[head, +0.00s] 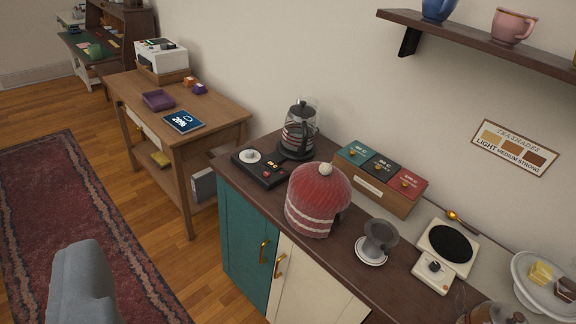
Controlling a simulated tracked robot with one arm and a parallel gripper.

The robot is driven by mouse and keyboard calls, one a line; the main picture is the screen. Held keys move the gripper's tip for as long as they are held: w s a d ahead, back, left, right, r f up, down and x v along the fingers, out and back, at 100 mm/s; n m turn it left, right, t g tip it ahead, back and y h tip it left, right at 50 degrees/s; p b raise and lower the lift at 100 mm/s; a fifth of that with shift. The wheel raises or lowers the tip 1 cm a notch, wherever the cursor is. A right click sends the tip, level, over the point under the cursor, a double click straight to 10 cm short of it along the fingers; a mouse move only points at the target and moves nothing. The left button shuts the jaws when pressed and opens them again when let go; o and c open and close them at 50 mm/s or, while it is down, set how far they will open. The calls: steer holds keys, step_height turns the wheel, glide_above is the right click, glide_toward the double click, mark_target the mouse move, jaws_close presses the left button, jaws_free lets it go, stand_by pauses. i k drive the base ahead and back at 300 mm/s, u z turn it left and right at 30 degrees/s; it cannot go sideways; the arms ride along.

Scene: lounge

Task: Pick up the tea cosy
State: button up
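The tea cosy (318,200) is a red knitted dome with white bands near its lower edge and a pale bobble on top. It stands upright on the dark top of the cabinet, near its front edge. An opening shows low on its right side; what is under it is hidden. Part of my gripper (82,285), a blunt grey piece, shows at the lower left, in front of the rug. It is well left of the cosy and apart from it. Only one piece shows, so I cannot tell if it is open or shut.
A glass kettle (299,130) and dark control box (259,168) stand behind the cosy. A tea box (378,182) is behind right, a strainer on a saucer (370,252) and a small scale-like hotplate (446,252) are right. A shelf (470,38) overhangs.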

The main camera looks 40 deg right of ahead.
mark_target(318, 191)
steer(key=z, duration=0.3)
steer(key=i, duration=1.15)
steer(key=z, duration=0.5)
